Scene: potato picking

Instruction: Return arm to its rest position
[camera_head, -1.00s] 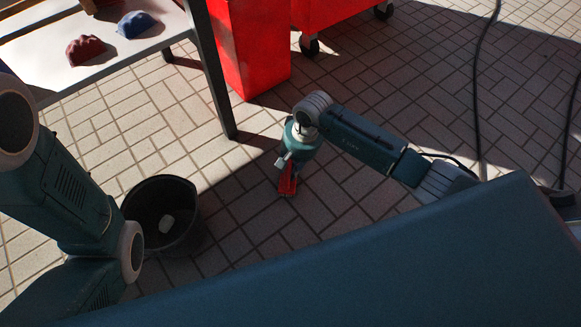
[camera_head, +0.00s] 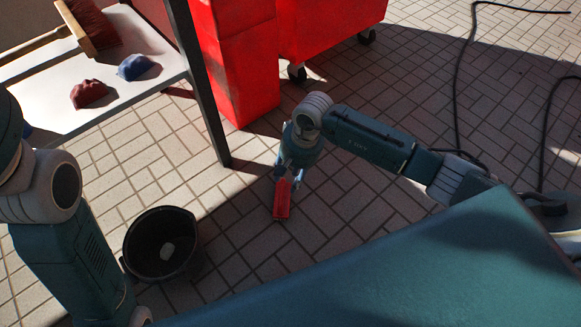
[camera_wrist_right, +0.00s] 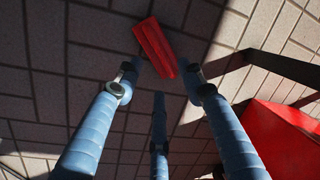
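My right gripper (camera_head: 287,182) hangs over the tiled floor in the head view, pointing down. In the right wrist view its three blue fingers (camera_wrist_right: 160,75) are spread apart with floor showing between them. A red oblong block (camera_head: 281,199) shows just beyond the fingertips. In the right wrist view the block (camera_wrist_right: 154,45) is past the tips, apparently on the floor and not gripped, though contact is hard to judge. My left arm is at the left edge; its gripper is out of view.
A white table (camera_head: 152,42) with a brush (camera_head: 92,25), a dark red lump (camera_head: 89,94) and a blue lump (camera_head: 135,67) stands upper left. Its dark leg (camera_head: 205,100) reaches the floor. A red bin (camera_head: 240,70) stands behind. Black cable (camera_head: 457,85) lies at right.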

